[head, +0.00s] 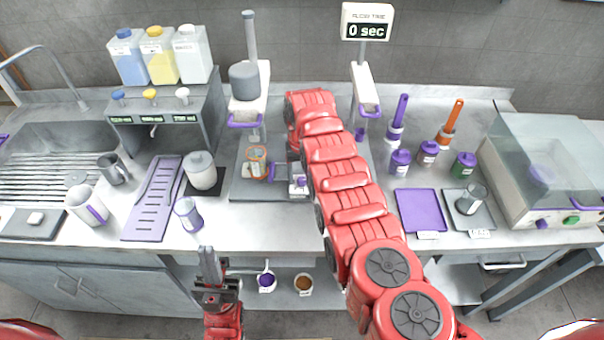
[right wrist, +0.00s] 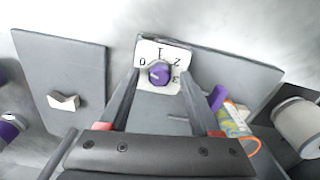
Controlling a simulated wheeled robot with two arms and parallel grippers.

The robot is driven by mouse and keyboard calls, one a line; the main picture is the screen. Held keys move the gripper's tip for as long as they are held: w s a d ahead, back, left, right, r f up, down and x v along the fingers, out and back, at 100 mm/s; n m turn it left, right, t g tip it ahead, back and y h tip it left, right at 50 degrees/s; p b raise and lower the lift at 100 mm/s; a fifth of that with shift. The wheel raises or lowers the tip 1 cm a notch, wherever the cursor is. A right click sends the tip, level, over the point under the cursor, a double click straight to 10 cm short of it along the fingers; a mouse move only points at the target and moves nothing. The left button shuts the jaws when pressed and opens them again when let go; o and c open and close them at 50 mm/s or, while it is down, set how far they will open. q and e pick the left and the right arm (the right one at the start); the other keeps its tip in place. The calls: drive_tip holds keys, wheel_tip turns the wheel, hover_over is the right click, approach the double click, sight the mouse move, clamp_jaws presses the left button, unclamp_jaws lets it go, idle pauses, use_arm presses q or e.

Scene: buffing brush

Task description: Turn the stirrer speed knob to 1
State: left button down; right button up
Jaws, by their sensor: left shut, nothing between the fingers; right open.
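The purple stirrer speed knob (right wrist: 159,73) sits on a white dial plate (right wrist: 164,50) marked 0, 1, 2 and 3. Its pale pointer mark looks turned toward the 0 side, though it is small. My right gripper (right wrist: 158,88) is open, its fingers on either side of the knob in the right wrist view; contact cannot be told. In the head view the knob (head: 301,181) shows at the front of the stirrer base (head: 246,184), beside my red right arm. My left gripper (head: 208,264) is shut and empty before the counter.
A flow-time display (head: 367,22) reads 0 sec. A purple mat (head: 422,210) and a clear-lidded machine (head: 545,170) are at right. My right arm crosses the middle counter.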

drive_tip(key=shift+f, duration=0.2)
clamp_jaws()
idle(0.4)
drive_tip(key=shift+f+m+b, duration=0.2)
drive_tip(key=shift+m+b, duration=0.9)
drive_tip(key=m+b, duration=0.7)
drive_tip(key=shift+b, duration=0.35)
drive_tip(key=shift+r+m+b, duration=0.1)
drive_tip(key=shift+m+b, duration=0.65)
drive_tip(key=shift+m, duration=0.05)
drive_tip(key=shift+r+m+b, duration=0.15)
drive_tip(key=shift+m+b, duration=0.15)
drive_tip(key=shift+m, duration=0.2)
